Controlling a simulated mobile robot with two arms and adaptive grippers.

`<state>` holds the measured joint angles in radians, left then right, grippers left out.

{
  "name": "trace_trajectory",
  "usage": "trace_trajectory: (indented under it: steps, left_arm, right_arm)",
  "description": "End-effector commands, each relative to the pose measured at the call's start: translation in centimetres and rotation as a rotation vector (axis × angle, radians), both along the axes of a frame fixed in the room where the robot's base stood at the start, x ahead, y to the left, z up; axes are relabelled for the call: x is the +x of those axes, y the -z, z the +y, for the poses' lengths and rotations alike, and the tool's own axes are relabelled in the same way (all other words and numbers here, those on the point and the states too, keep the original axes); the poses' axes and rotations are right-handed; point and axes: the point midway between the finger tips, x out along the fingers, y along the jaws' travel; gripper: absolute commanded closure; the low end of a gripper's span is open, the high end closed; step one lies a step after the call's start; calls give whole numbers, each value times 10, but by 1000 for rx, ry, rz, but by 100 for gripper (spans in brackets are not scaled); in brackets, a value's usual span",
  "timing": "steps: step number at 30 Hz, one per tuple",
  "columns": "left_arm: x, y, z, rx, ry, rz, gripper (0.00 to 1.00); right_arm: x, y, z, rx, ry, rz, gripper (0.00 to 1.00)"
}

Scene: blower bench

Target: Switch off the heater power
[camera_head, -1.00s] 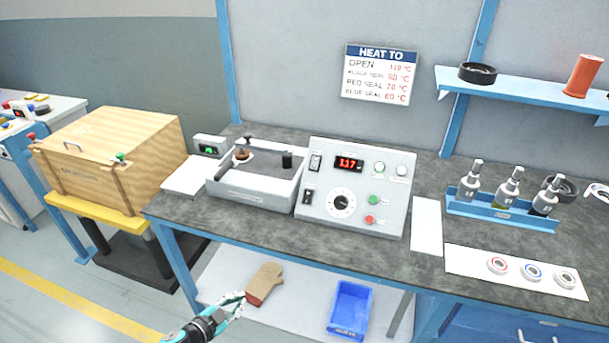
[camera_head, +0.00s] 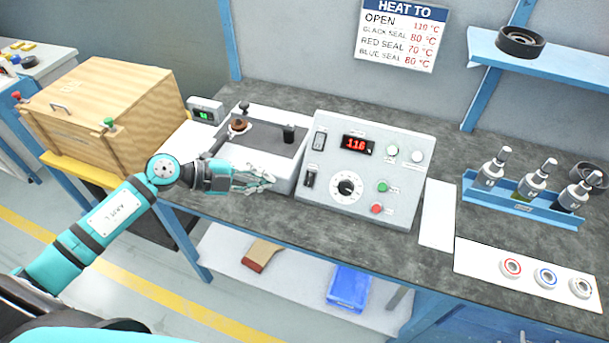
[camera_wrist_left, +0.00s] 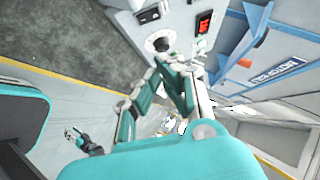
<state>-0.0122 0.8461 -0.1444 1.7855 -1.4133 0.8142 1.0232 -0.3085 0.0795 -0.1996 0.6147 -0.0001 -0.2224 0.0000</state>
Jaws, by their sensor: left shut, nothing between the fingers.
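The heater's grey control box (camera_head: 330,203) stands on the bench with a red lit display (camera_head: 358,144) that appears to read 116.
A black dial (camera_head: 346,187), a green button (camera_head: 382,187) and a red button (camera_head: 376,209) are also on the panel. The heating tray (camera_head: 252,178) stands left of the box. A white mat (camera_head: 437,215) lies between.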

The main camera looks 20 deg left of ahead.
Motion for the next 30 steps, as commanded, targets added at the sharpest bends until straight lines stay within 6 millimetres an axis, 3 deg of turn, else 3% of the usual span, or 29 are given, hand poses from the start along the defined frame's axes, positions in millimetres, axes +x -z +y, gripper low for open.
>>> trace_trajectory:
  steps: [3,8,13,19,30]
  left_arm:
    - [2,1,-2,-3,-1,-1,100]
    - [13,7,-17,-7,-2,-2,100]
    - [32,22,-43,-8,-2,-2,100]
    - [55,41,-75,-8,-1,0,100]
    - [84,67,-74,-2,-3,-1,100]
  right_arm:
    - [-8,-1,-1,-2,0,13,60]
    - [0,-7,0,0,0,0,60]
    - [17,-16,1,3,0,-28,60]
    - [19,-22,1,3,-1,-30,60]
    - [8,-19,0,1,-1,-12,60]
